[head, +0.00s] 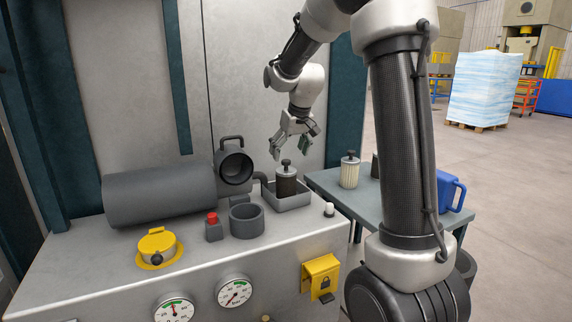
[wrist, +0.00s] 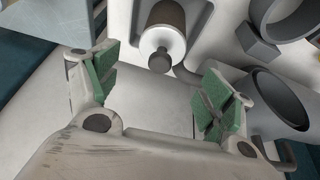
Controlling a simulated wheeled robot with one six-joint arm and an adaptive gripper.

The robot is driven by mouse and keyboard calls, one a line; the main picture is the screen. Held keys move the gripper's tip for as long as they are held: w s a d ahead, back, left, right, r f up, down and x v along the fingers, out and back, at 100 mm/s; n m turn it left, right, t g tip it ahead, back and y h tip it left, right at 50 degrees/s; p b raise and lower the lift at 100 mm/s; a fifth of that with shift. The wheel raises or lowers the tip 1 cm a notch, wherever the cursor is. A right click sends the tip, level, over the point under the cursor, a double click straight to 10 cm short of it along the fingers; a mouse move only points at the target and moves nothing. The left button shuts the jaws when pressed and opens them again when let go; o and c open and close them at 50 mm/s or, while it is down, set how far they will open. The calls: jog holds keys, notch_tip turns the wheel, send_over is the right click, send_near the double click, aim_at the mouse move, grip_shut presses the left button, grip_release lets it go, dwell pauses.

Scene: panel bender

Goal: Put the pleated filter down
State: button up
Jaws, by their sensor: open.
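A dark brown pleated filter (head: 286,184) with a pale cap and black knob stands upright in a shallow grey tray (head: 294,203) on the machine top. In the wrist view the brown filter (wrist: 166,36) lies ahead of my fingers, its knob pointing toward them. A second, cream pleated filter (head: 349,174) with a black knob stands on the side table (head: 370,205). My gripper (head: 293,148) is open and empty, just above the brown filter and apart from it. Its green pads are spread in the wrist view (wrist: 155,90).
Left of the tray are an open dark housing (head: 235,167), a grey ring cup (head: 246,221), a red button (head: 212,218), a yellow cap (head: 157,246) and a large grey cylinder (head: 160,195). A blue jug (head: 449,191) stands on the side table.

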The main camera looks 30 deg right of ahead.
jog(key=s+a+r, duration=0.1)
jog(key=s+r, duration=0.3)
jog(key=s, duration=0.5)
jog(key=s+a+r, duration=0.1)
jog(key=s+r, duration=0.2)
jog(key=s, duration=0.6)
jog(key=s+f, duration=0.4)
jog(key=s, duration=1.2)
jog(key=shift+s+a+m, duration=0.25)
jog(key=shift+s+m, duration=0.05)
